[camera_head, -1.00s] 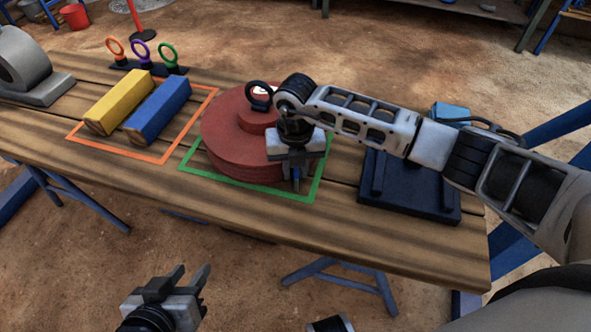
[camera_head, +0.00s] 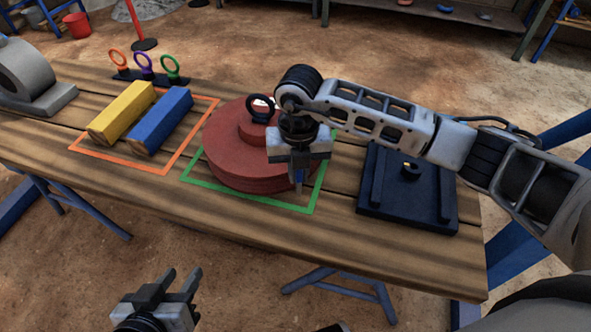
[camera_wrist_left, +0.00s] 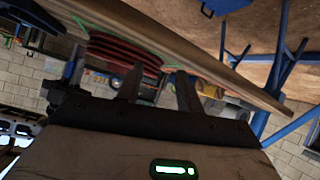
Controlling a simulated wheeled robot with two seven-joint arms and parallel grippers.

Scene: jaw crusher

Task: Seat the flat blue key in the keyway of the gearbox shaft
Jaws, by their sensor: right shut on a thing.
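My right gripper (camera_head: 298,176) hangs pointing down, in front of the right side of the red round flywheel (camera_head: 232,163). Its jaws are shut on a small bluish piece, which looks like the blue key but is mostly hidden by the fingers. I cannot tell whether the piece touches anything. I cannot make out a keyway or identify the gearbox shaft. My left gripper (camera_head: 181,282) is open and empty, low in front of the table; its spread fingers show in the left wrist view (camera_wrist_left: 157,88).
The flywheel carries a black lifting ring and stands inside a green outline (camera_head: 250,198). Yellow (camera_head: 122,112) and blue (camera_head: 161,119) bars lie in an orange outline. Three coloured rings (camera_head: 145,64) stand behind. A grey housing (camera_head: 35,80) is at far left. The front table strip is bare.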

